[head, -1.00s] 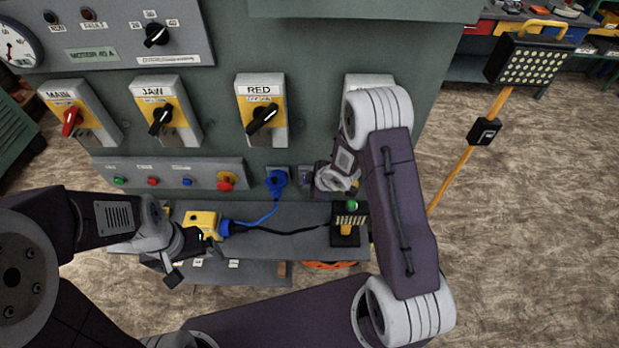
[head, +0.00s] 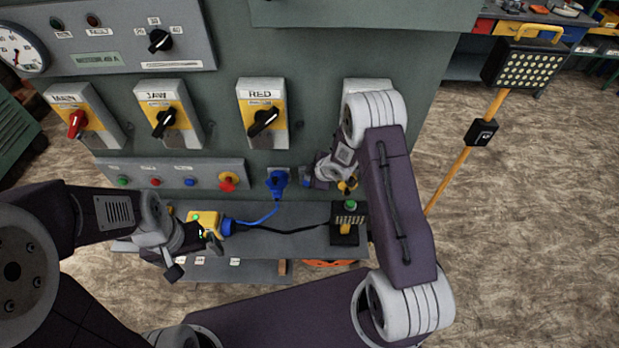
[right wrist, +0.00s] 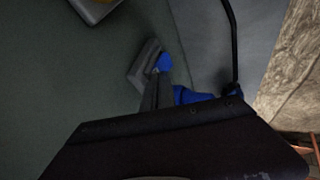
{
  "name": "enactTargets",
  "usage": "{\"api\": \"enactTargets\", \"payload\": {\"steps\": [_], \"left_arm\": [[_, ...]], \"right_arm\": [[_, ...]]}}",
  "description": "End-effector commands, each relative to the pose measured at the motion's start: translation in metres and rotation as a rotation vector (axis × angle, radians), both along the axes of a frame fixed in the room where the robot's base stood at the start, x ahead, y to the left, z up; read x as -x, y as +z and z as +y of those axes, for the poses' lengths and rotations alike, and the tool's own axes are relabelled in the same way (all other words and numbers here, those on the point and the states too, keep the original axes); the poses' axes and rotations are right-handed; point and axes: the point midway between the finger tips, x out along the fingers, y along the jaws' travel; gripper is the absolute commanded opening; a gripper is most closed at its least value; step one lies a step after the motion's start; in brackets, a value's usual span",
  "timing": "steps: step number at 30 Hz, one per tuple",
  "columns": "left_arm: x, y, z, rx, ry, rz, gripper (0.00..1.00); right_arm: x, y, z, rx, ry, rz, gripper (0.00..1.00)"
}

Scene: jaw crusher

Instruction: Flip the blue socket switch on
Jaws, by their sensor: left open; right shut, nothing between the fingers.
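The blue socket switch, a small grey box with a blue rocker (right wrist: 165,62), shows in the right wrist view. In the head view the switch (head: 305,178) is largely covered by my right gripper, just right of the blue plug and socket (head: 278,183). My right gripper (head: 312,178) is shut and empty, its fingertips at the switch's face. In the right wrist view its fingers (right wrist: 156,82) overlap the box's edge below the rocker; I cannot tell whether they touch. My left gripper (head: 196,257) is open and empty, in front of the yellow box (head: 203,222) on the shelf.
The blue plug (right wrist: 187,95) lies close beside the right fingers. A yellow-and-black knob (head: 347,186) is right of the right gripper. A black box with a green button (head: 345,225) stands on the shelf below. Rotary switches, including RED (head: 263,115), sit above.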

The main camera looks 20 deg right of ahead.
Motion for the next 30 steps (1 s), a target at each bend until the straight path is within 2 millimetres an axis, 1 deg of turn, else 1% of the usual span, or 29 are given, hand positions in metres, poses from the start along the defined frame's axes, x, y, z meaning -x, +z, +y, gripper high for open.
{"api": "enactTargets", "payload": {"steps": [10,19,22,26,30], "left_arm": [[0.0,0.015,0.0,0.0,0.0,0.0,0.98],[0.0,0.014,0.0,0.0,0.0,0.0,0.98],[0.0,0.013,0.0,0.0,0.0,0.0,0.98],[0.0,0.009,0.0,0.0,0.0,0.0,0.98],[0.0,0.01,0.0,0.0,0.0,0.0,0.98]], "right_arm": [[0.0,0.017,0.0,0.0,0.001,-0.002,0.0],[0.0,0.016,0.0,0.0,0.001,-0.002,0.0],[0.002,0.02,-0.001,0.0,0.001,-0.002,0.0],[0.013,0.037,-0.006,0.001,0.0,-0.004,0.0],[0.028,0.063,-0.013,0.001,-0.001,-0.005,0.0]]}}
